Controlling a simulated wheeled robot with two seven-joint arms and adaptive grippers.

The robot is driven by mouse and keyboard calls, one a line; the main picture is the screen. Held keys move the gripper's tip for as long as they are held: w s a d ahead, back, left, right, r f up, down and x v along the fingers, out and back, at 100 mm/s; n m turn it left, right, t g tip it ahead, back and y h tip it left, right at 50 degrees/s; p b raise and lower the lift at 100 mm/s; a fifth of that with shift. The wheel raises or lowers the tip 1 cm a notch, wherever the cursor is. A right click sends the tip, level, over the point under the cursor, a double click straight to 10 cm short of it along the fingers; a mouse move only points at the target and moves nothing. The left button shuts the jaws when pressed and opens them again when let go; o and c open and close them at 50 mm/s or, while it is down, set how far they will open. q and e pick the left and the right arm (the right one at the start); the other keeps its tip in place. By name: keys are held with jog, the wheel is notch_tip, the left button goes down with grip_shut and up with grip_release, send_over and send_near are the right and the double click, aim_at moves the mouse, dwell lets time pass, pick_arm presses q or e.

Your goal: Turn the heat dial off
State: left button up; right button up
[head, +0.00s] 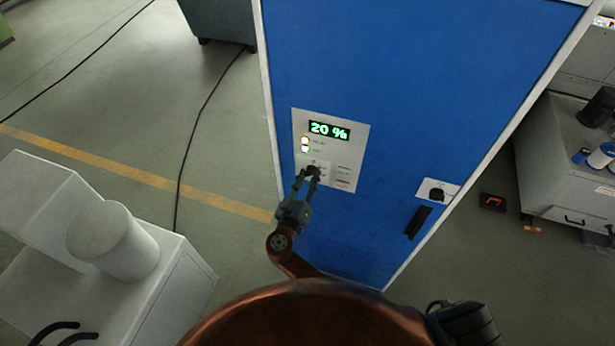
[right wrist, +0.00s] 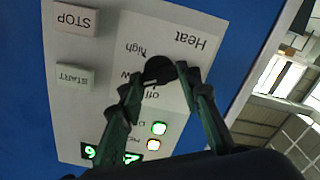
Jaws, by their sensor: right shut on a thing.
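The heat dial (right wrist: 159,69) is a small dark round knob on a white control panel (head: 346,128), with "Heat", "high", "low" and "off" printed around it. In the right wrist view the panel appears upside down. My right gripper (head: 308,174) is at the panel, its two fingertips shut on the dial from either side, as the right wrist view shows (right wrist: 160,78). I cannot tell exactly where the dial's pointer stands. My left gripper is not in view.
The panel is on a blue cabinet (head: 400,60) with a dark handle (head: 418,221) and a black switch (head: 437,195). START (right wrist: 73,77) and STOP (right wrist: 75,20) buttons sit beside the dial. A white machine (head: 165,285) stands at the left; a cable (head: 190,140) crosses the floor.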

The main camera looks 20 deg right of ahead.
jog(key=shift+a, duration=0.1)
jog(key=c, duration=0.3)
jog(key=shift+n, duration=0.3)
jog(key=shift+f+n+b, duration=0.1)
jog(key=shift+n+b, duration=0.35)
jog(key=shift+n, duration=0.45)
jog(key=n, duration=0.2)
jog(key=shift+n, duration=0.3)
jog(key=n, duration=0.3)
jog(key=shift+n, duration=0.3)
jog(key=shift+n+p, duration=0.45)
jog(key=shift+n, duration=1.25)
jog(key=o, duration=1.1)
